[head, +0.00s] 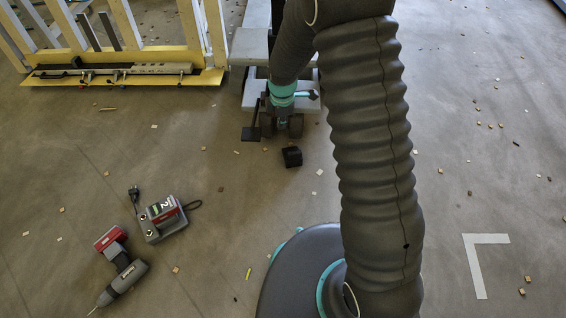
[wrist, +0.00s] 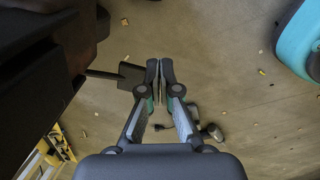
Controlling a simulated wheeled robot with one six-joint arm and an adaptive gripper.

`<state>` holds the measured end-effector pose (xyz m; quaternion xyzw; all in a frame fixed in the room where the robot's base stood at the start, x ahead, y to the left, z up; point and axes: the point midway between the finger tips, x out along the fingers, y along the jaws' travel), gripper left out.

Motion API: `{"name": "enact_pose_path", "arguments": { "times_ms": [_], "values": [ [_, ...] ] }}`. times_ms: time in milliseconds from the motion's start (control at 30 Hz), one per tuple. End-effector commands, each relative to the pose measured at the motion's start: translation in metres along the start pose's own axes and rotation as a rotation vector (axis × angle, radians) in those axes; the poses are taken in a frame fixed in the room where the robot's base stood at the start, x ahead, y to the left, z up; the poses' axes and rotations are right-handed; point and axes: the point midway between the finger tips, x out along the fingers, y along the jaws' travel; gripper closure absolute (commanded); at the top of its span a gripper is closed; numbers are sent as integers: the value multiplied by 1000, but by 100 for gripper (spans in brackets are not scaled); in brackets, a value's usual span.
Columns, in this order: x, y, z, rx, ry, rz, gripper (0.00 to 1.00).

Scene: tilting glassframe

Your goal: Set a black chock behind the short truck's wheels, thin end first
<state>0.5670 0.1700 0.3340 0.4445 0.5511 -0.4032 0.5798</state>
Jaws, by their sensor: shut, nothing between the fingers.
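The black chock (head: 292,156) lies on the floor in the head view, apart from the near end of the short grey truck (head: 249,52). Which way its thin end faces is too small to tell. I cannot make it out in the wrist view. My gripper (head: 283,122) is just beyond it in the picture, at the truck's near end. The wrist view shows my gripper (wrist: 160,64) with its fingers together and nothing between them. The truck's wheels are largely hidden behind my arm and gripper. The truck's dark underside (wrist: 40,70) fills the wrist view's left.
A black pedal-like plate (head: 250,134) on a rod sticks out from the truck; it also shows left of my fingers (wrist: 118,75). A yellow frame (head: 130,77) stands at left. A drill (head: 122,265) and charger (head: 162,218) lie front left. Small scraps dot the otherwise open floor.

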Motion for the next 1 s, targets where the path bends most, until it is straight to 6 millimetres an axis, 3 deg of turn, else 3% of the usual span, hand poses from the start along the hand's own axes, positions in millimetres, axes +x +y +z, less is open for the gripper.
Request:
{"name": "enact_pose_path", "arguments": {
  "times_ms": [100,200,567,1000],
  "values": [
    [42,-1,-13,-133,2,-37,100],
    [68,-2,-22,-221,5,-55,100],
    [109,-6,-29,-317,9,-73,100],
    [188,-13,-29,-314,9,-75,100]
  ]
}}
